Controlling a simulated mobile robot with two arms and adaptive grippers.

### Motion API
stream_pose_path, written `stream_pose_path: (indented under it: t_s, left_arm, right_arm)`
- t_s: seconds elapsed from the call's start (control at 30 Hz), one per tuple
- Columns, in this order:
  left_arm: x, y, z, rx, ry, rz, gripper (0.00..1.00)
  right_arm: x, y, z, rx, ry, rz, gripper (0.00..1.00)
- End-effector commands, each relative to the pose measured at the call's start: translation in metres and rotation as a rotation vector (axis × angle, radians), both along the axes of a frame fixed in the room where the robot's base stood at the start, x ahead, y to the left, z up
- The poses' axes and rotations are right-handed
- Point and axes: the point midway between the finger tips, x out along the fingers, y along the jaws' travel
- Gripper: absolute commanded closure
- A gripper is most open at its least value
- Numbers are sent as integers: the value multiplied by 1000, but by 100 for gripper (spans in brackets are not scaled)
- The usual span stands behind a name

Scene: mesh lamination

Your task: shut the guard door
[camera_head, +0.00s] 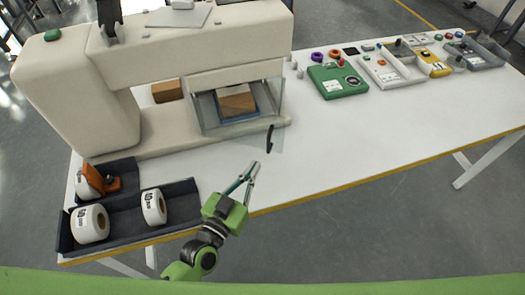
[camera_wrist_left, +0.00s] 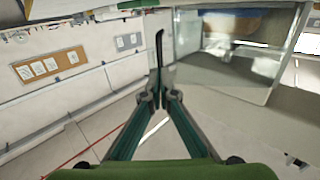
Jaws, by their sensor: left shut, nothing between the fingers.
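In the head view the handle (camera_head: 270,139) sticks out in front of the beige machine (camera_head: 140,125), and the door stands open, swung out from the clear guard box (camera_head: 205,112). My left gripper (camera_head: 252,169) is shut and empty, just below and in front of the handle, apparently apart from it. In the left wrist view its fingertips (camera_wrist_left: 160,97) meet just below the handle. My right gripper is out of view.
A brown block (camera_head: 237,103) lies inside the guard box. A dark tray (camera_head: 125,222) with white rolls is at the table's front left. A green control box (camera_head: 338,82) and several parts trays stand to the right. The white tabletop (camera_head: 340,135) is clear at front centre.

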Motion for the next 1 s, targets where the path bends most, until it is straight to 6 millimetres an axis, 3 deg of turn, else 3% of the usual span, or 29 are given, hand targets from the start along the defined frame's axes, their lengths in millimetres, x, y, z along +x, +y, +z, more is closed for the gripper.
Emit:
stream_pose_path:
  t_s: [0.1, 0.33, 1.0]
  left_arm:
    - [23, -12, 3, -1, -3, 0, 100]
    - [48, -24, 0, -1, 0, -1, 100]
    - [59, -30, -1, -4, 3, 18, 100]
  right_arm:
    - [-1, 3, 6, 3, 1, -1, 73]
    - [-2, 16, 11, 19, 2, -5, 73]
    - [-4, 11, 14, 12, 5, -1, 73]
